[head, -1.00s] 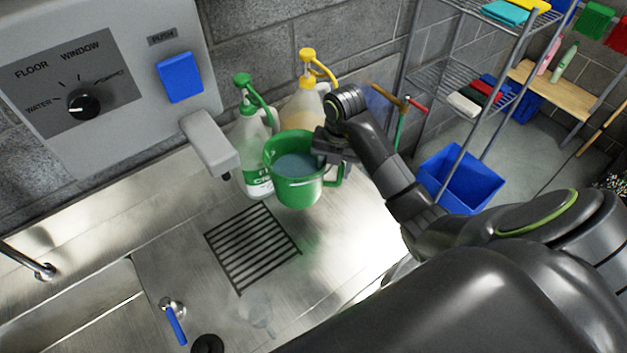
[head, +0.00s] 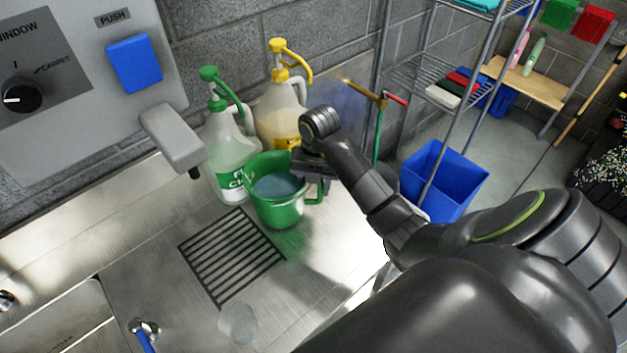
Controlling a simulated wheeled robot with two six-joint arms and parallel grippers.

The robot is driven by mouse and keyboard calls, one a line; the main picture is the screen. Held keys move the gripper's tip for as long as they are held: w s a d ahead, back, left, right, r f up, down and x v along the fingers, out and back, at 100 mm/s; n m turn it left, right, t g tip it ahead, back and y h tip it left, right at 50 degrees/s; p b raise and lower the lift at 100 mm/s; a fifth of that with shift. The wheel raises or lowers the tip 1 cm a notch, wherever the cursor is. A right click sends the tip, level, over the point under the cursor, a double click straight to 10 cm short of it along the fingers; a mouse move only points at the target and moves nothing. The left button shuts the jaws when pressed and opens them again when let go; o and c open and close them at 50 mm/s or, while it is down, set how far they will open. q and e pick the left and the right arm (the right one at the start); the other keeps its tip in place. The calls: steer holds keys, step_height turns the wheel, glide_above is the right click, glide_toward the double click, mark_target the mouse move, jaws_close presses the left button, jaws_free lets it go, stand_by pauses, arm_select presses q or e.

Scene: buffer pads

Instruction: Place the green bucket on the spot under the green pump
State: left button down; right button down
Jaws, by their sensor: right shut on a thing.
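The green bucket (head: 281,213), with grey-blue liquid inside, is upright in front of the bottles. My right gripper (head: 308,165) is shut on its rim or handle side, at the right; the fingertips are partly hidden. I cannot tell whether the bucket's base touches the steel counter or hovers just above it. The green pump (head: 210,74) tops a white bottle (head: 225,150) behind and left of the bucket, and its spout points right and down toward the bucket. The bucket hides part of that bottle's lower right. My left gripper is out of view.
A yellow-pump bottle (head: 280,110) stands behind the bucket. A grey dispenser arm (head: 172,138) juts out at left. A dark drain grate (head: 230,257) lies in front of the bucket on the steel counter (head: 150,270). A wire shelf (head: 430,85) and blue bin (head: 440,182) are at right.

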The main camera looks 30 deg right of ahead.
steer(key=shift+w+f, duration=0.15)
steer(key=shift+f, duration=0.2)
steer(key=c, duration=0.7)
jaws_free()
steer(key=r+p, duration=0.1)
steer(key=r, duration=0.1)
steer(key=r+p, duration=0.1)
steer(key=r, duration=0.1)
steer(key=r+p, duration=0.2)
steer(key=shift+s+d+r, duration=0.1)
steer(key=shift+s, duration=0.15)
steer(key=shift+r+p, duration=0.8)
steer(key=shift+p, duration=0.05)
steer(key=shift+f, duration=0.1)
